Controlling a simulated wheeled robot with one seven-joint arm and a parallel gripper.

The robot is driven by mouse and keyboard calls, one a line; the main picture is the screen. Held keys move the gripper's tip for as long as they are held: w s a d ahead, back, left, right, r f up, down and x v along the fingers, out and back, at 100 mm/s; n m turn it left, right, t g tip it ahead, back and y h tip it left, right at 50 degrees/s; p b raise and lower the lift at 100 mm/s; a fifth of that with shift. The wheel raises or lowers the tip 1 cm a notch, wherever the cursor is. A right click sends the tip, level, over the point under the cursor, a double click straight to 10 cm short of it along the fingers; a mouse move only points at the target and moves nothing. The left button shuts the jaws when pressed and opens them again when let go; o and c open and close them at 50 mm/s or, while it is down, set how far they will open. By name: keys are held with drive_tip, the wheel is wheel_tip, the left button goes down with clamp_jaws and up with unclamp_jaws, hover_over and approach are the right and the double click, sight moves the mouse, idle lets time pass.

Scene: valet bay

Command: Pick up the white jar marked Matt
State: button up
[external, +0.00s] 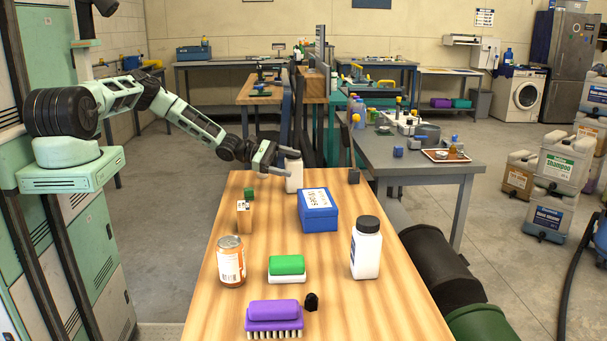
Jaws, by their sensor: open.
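A white jar (293,177) stands upright at the far end of the wooden table (335,290). A second white jar (366,252) with a black lid stands upright near the table's right edge; its label faces mostly away. I cannot read "Matt" on either one. My gripper (284,165) is open at the far jar's upper left, and its fingers overlap the jar in the picture. I cannot tell whether they are around it or touch it. The gripper hides part of the far jar's top.
A blue box (319,219) stands just in front of the far jar. A small brown box (244,218), an orange can (231,265), a green-topped block (287,265), a purple brush (274,314) and a small black object (311,301) occupy the nearer table.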

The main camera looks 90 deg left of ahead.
sight(299, 161)
drive_tip(key=s+a+n+t+y, duration=0.3)
drive_tip(key=a+n+y, duration=0.3)
drive_tip(key=a, duration=0.4)
drive_tip(key=w+f+b, duration=0.1)
drive_tip(key=w, duration=0.1)
drive_tip(key=w+f+n+b, duration=0.1)
drive_tip(key=w+b, duration=0.1)
drive_tip(key=w+f+n+b, duration=0.1)
drive_tip(key=w+f, duration=0.1)
drive_tip(key=shift+w+a+f, duration=0.1)
drive_tip(key=shift+w, duration=0.25)
drive_tip(key=shift+w+n+b, duration=0.3)
drive_tip(key=shift+w+b, duration=0.05)
drive_tip(key=shift+r, duration=0.3)
clamp_jaws()
